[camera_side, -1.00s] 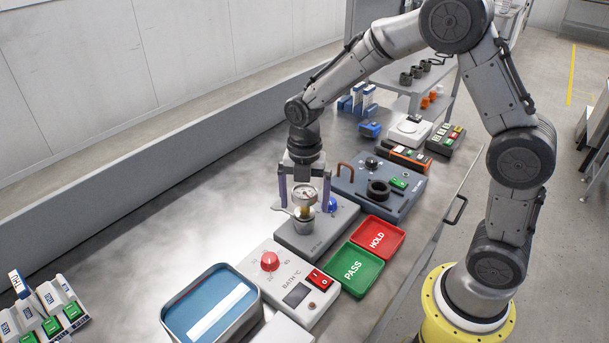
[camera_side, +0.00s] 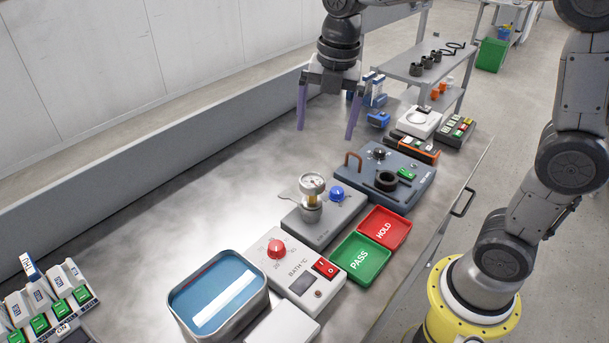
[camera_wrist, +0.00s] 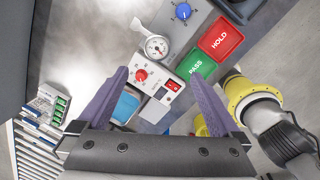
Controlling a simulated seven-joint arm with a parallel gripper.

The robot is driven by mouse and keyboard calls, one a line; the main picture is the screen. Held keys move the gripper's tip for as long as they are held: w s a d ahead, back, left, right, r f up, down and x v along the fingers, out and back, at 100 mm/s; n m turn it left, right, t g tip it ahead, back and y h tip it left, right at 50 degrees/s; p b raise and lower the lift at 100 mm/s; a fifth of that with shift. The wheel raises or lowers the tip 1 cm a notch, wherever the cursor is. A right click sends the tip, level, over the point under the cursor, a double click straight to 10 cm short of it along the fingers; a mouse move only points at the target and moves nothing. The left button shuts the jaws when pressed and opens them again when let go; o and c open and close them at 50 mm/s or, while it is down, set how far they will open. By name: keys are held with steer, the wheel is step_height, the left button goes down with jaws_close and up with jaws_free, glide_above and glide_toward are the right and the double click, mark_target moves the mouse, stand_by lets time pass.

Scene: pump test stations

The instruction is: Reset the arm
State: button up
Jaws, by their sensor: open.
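My gripper (camera_side: 328,115) is open and empty, with its two purple fingers spread apart and pointing down. In the side view it hangs above the bench, behind and above the grey station with the gauge. In the wrist view, the gripper (camera_wrist: 165,92) has bare space between its fingers. The pump cup with its round dial gauge (camera_side: 312,185) stands upright on the grey station (camera_side: 322,226), beside a blue knob (camera_side: 337,194). The gauge also shows in the wrist view (camera_wrist: 156,47). My fingers are clear of it.
A water bath (camera_side: 217,296) and its white control box (camera_side: 297,268) stand in front. Green PASS (camera_side: 361,259) and red HOLD (camera_side: 384,228) trays lie to the right. A blue-grey station (camera_side: 391,177) sits behind them. White switch units (camera_side: 45,302) stand far left. The bench's left middle is clear.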

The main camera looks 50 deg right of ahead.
steer(key=s+d+r+m+t, duration=0.1)
steer(key=s+r+m+t, duration=0.25)
steer(key=s+m, duration=0.6)
steer(key=s+f+m, duration=0.5)
steer(key=s+m, duration=0.4)
steer(key=m, duration=0.5)
steer(key=shift+s+d+t, duration=0.2)
steer(key=shift+s+t, duration=0.15)
